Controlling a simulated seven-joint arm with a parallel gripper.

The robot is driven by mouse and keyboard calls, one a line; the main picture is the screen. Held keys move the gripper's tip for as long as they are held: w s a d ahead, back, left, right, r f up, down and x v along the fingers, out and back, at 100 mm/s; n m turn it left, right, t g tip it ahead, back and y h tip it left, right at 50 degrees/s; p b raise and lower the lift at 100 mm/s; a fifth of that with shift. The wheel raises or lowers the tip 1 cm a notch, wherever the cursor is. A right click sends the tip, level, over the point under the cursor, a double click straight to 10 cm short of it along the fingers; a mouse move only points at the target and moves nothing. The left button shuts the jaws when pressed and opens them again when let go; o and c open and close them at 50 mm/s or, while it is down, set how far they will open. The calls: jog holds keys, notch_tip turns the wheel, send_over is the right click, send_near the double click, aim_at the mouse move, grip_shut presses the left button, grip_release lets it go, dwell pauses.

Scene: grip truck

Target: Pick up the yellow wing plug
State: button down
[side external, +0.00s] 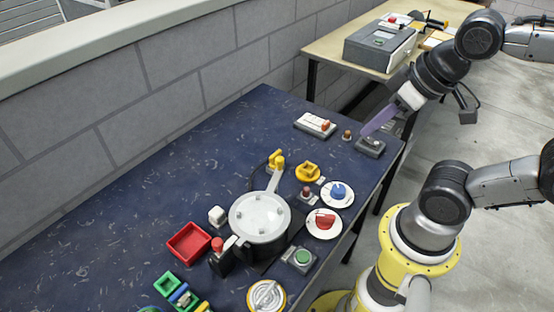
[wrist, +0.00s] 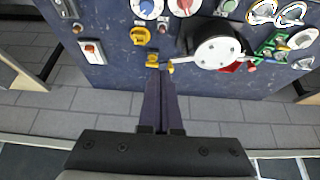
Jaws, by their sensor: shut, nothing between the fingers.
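A small upright yellow piece (side external: 276,160) stands by the end of the pot's handle and looks like the yellow wing plug; in the wrist view a yellow piece (wrist: 152,60) shows just beyond my fingertips. A rounder yellow part (side external: 308,171) sits to its right, and shows in the wrist view (wrist: 140,36) too. I cannot be sure which is the plug. My gripper (side external: 364,133) is shut and empty, its purple fingers together (wrist: 160,72). It is above the table's far right end, apart from both yellow parts.
The lidded pot (side external: 260,217) stands mid-table. A red tray (side external: 189,244), blue dial (side external: 337,193), red dial (side external: 324,223) and green button box (side external: 302,258) surround it. A grey box (side external: 370,146) and white switch block (side external: 315,125) lie near my gripper. The table's left side is largely clear.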

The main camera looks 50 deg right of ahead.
jog(key=c, duration=0.5)
grip_release()
